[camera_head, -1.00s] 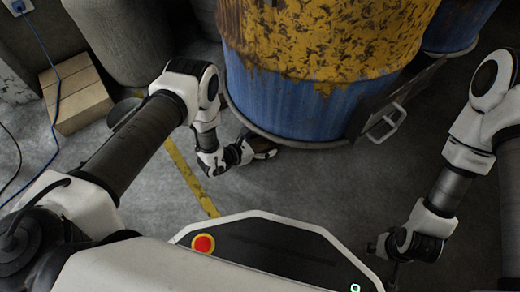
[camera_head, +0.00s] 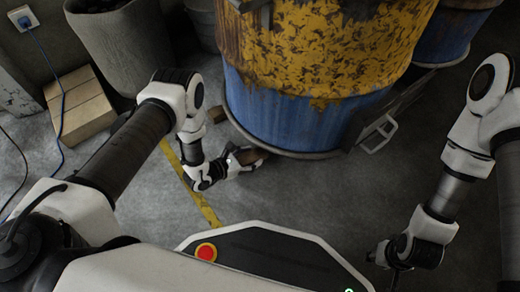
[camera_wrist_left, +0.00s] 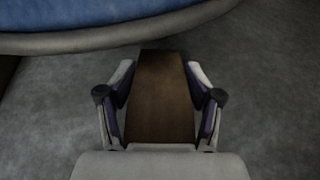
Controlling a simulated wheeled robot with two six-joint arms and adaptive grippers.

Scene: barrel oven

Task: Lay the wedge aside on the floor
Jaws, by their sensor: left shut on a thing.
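The wedge is a brown wooden block (camera_wrist_left: 160,95). In the left wrist view it lies lengthwise between the two fingers, its far end close to the lower rim of the blue barrel (camera_wrist_left: 90,25). I cannot tell whether it touches the rim or the floor. My left gripper (camera_head: 247,157) is shut on the wedge, low beside the barrel's base; it also shows in the left wrist view (camera_wrist_left: 160,92). In the head view the wedge (camera_head: 256,155) is small and partly hidden by the fingers. My right gripper (camera_head: 376,255) is at the lower right, away from the wedge, its fingers unclear.
The barrel (camera_head: 290,110) is blue below and yellow above, with a metal handle (camera_head: 378,135) at its right. A cardboard box (camera_head: 78,108) stands at left. Bare floor (camera_head: 290,195) lies in front of the barrel.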

